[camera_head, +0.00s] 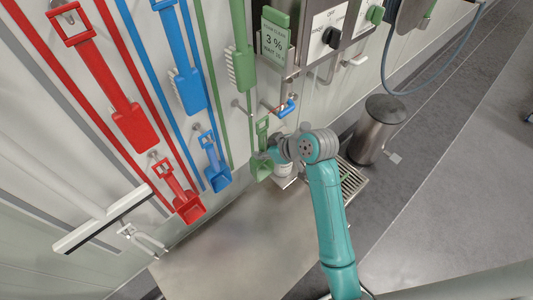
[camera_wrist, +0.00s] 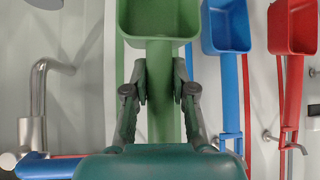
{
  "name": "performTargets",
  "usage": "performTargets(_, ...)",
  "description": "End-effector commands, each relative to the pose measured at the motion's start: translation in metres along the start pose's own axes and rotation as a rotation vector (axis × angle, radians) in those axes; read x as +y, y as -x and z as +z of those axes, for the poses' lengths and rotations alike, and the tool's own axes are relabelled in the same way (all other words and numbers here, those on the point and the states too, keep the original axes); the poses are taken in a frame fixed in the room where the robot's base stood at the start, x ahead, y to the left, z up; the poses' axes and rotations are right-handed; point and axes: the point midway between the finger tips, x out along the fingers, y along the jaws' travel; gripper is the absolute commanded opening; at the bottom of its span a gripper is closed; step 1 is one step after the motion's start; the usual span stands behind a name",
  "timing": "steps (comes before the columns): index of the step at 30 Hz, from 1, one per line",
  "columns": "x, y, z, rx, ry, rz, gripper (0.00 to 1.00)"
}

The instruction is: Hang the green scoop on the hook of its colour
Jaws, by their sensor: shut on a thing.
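The green scoop (camera_head: 262,170) is upright with its handle up in the head view, near the wall under the green brush. In the wrist view its green bowl (camera_wrist: 160,20) is at the top and its handle runs down between my fingers. My gripper (camera_wrist: 163,85) is shut on that handle; in the head view it (camera_head: 268,155) is partly hidden by my wrist. A small metal hook (camera_head: 237,103) sticks out of the wall up and left of the scoop's handle. The scoop's handle end is apart from this hook. The handle's lower end is hidden in the wrist view.
A blue scoop (camera_head: 214,160) and a red scoop (camera_head: 182,192) hang on the wall to the left. The green brush (camera_head: 240,65) hangs above. A tap with a blue lever (camera_head: 287,108) is close on the right, above a drain grate (camera_head: 352,182). A steel bin (camera_head: 378,130) stands farther right.

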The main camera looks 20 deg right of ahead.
Motion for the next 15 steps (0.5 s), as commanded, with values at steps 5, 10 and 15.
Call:
performTargets(5, 0.0027, -0.0091, -0.0097, 0.0, 0.0, 0.001, 0.0)
performTargets(10, 0.0032, -0.0114, -0.0115, -0.001, -0.001, 0.001, 0.0)
performTargets(15, 0.0033, -0.0112, -0.0114, 0.0, -0.001, 0.001, 0.0)
